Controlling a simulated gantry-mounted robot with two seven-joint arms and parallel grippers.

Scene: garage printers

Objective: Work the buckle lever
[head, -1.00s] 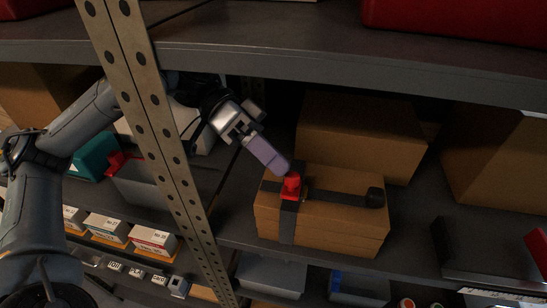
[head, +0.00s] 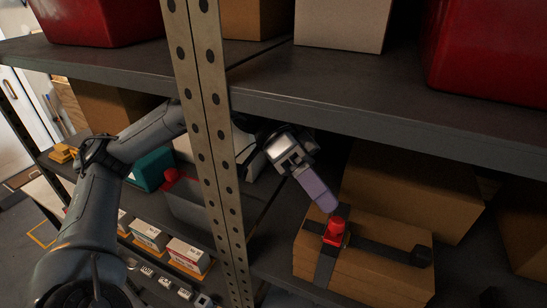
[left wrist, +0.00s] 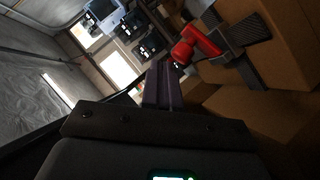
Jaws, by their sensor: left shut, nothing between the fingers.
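The red buckle lever (head: 335,231) sits on a dark strap (head: 326,262) that runs round a cardboard box (head: 360,279) on the shelf. My left gripper (head: 328,205) is shut and empty, with its purple fingertips just above and to the left of the lever. I cannot tell whether they touch it. In the left wrist view the shut fingers (left wrist: 163,84) point toward the red lever (left wrist: 198,42), which shows just beyond and to the right of them. My right gripper is in no view.
A perforated metal post (head: 211,130) stands in front of my left arm. The upper shelf's edge (head: 390,128) runs above the gripper. A larger cardboard box (head: 410,185) stands behind the strapped one. A teal bin (head: 152,169) is at the left.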

